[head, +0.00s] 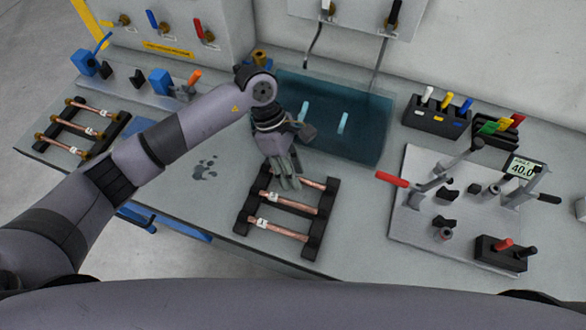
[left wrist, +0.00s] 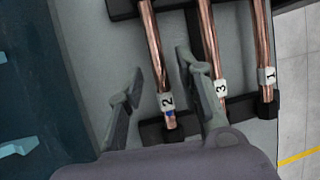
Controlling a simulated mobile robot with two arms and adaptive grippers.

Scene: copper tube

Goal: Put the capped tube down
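My left gripper (head: 290,184) is over the far side of the middle black rack (head: 312,245). In the left wrist view the gripper (left wrist: 162,98) has its two fingers spread, one on each side of the copper tube labelled 2 (left wrist: 156,55), with gaps showing. This tube lies in the rack, its labelled end at the black rail (left wrist: 150,132); a small blue patch shows beside the label. Whether that patch is a cap is too small to tell. Copper tubes labelled 3 (left wrist: 210,45) and 1 (left wrist: 262,40) lie alongside it. My right gripper is not seen.
A teal mat (head: 365,140) with two light-blue pieces lies behind the rack. A bending fixture (head: 425,225) with a red-handled lever stands to the right. Another rack of copper tubes (head: 110,128) is at the left.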

